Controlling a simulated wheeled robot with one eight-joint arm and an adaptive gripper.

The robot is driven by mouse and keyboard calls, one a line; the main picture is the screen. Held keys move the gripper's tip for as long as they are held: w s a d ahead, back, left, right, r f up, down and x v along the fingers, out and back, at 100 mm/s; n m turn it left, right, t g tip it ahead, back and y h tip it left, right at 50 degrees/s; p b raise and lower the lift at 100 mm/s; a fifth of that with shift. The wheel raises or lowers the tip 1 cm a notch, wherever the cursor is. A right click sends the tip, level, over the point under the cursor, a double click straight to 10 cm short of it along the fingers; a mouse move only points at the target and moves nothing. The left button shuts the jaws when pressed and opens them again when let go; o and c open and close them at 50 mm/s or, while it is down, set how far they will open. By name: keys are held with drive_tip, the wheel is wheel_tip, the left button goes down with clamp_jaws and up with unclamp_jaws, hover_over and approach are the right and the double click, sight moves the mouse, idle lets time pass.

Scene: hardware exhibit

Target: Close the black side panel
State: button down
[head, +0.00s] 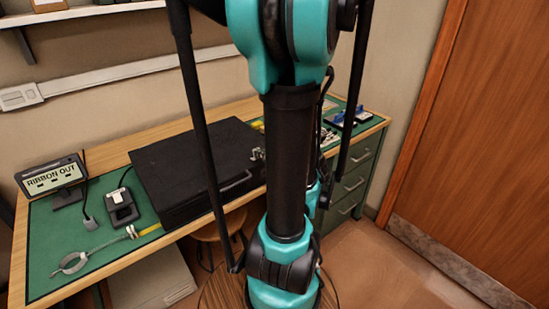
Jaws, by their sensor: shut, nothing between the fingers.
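A large black case (225,199) lies on the green-topped bench. Its broad flat black top, which looks like the side panel (190,158), faces up. I cannot tell whether the panel is fully shut or slightly raised. Metal fittings show at the case's right end, partly hidden by my arm. My teal and black arm stands in front, covering the right part of the bench. A teal and black part of my arm shows behind its column, right of the case. My gripper's fingers are not visible.
A "RIBBON OUT" display (50,175), a small black device (121,207) and a grey ring-shaped tool (73,262) lie left of the case. Drawers (352,185) are under the bench's right end. A stool (218,229) is below. A wooden door (487,140) is at right.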

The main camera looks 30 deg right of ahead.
drive_tip(key=v, duration=1.2)
drive_tip(key=shift+f, duration=0.2)
drive_tip(key=shift+s, duration=0.15)
